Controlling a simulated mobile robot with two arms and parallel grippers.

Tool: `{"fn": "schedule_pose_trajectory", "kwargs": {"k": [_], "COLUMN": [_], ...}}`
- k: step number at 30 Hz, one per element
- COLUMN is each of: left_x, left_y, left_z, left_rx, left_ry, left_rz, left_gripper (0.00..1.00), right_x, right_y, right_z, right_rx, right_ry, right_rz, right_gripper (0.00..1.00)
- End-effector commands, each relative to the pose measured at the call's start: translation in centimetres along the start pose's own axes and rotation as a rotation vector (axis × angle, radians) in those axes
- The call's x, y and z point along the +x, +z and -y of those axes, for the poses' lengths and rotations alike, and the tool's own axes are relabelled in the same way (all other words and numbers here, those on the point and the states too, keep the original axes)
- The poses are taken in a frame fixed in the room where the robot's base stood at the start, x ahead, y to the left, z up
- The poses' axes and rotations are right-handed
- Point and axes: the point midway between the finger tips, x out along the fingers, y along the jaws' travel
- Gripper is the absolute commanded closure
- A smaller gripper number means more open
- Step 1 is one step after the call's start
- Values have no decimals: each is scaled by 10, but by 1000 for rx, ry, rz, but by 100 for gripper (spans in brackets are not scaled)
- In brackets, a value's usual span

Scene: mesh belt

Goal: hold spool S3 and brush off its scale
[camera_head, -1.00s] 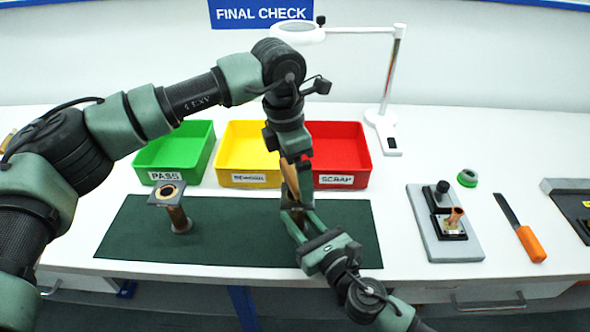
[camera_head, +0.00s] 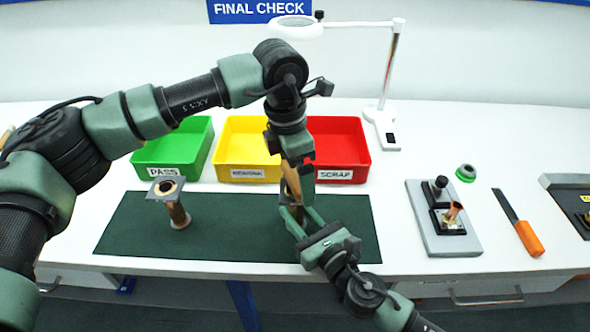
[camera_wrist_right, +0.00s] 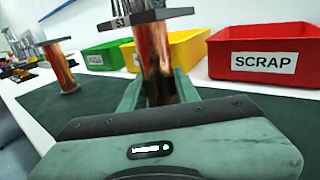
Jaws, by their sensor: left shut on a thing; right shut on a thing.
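Spool S3 (camera_wrist_right: 157,62) is a copper tube with a dark square flange at its top and an S3 tag. It stands between the fingers of my right gripper (camera_wrist_right: 160,92), which is shut on it. In the head view my right gripper (camera_head: 301,221) reaches in from the lower right over the mat, and the spool is mostly hidden there. My left gripper (camera_head: 297,172) points down just above it and is shut on a slim tan thing, apparently the brush (camera_head: 291,184).
Another copper spool (camera_head: 178,207) stands on the green mat (camera_head: 130,235) at the left. Green PASS (camera_head: 200,140), yellow (camera_head: 235,140) and red SCRAP (camera_head: 350,145) bins line the back. A lamp (camera_head: 385,115), a grey fixture plate (camera_head: 425,235) and an orange-handled tool (camera_head: 528,238) are at the right.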

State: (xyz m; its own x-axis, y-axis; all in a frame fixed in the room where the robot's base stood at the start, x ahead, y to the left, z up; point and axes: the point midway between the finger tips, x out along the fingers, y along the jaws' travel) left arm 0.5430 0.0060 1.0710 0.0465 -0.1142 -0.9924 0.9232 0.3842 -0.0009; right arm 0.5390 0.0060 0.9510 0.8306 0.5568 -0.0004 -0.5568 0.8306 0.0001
Motion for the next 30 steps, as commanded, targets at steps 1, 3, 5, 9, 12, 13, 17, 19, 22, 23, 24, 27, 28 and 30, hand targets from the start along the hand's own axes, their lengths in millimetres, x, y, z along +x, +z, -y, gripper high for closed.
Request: {"fn": "schedule_pose_trajectory", "kwargs": {"k": [1,3,5,9,12,13,17,19,22,23,24,27,28,30], "left_x": [0,1,1,1,2,2,2,2,1,1,1,1,1,0], "left_y": [0,0,0,0,0,0,0,0,0,0,0,0,0,0], "left_z": [3,6,8,12,17,18,19,17,11,10,9,6,5,2], "left_rx": [2,2,1,1,2,2,0,-1,-1,-1,-1,-1,-1,-1], "left_ry": [0,0,0,0,-1,-1,-1,-1,-1,-1,-1,0,0,0], "left_rz": [0,0,0,0,0,0,-1,-1,-1,-1,-1,-1,-1,-1], "left_gripper": [38,38,38,38,38,38,38,38,38,38,38,38,38,38], "right_x": [0,0,0,0,0,0,0,0,0,0,0,0,0,0], "right_y": [0,0,0,0,0,0,0,0,0,0,0,0,0,0], "right_z": [0,0,0,0,0,0,0,0,0,0,0,0,0,0], "right_rx": [0,0,0,0,0,0,0,0,0,0,0,0,0,0], "right_ry": [0,0,0,0,0,0,1,1,1,1,1,1,1,1], "right_rz": [-1,-1,-1,-1,0,0,0,0,0,0,0,0,0,0], "right_gripper": [100,100,100,100,100,100,100,100,100,100,100,100,100,100]}}
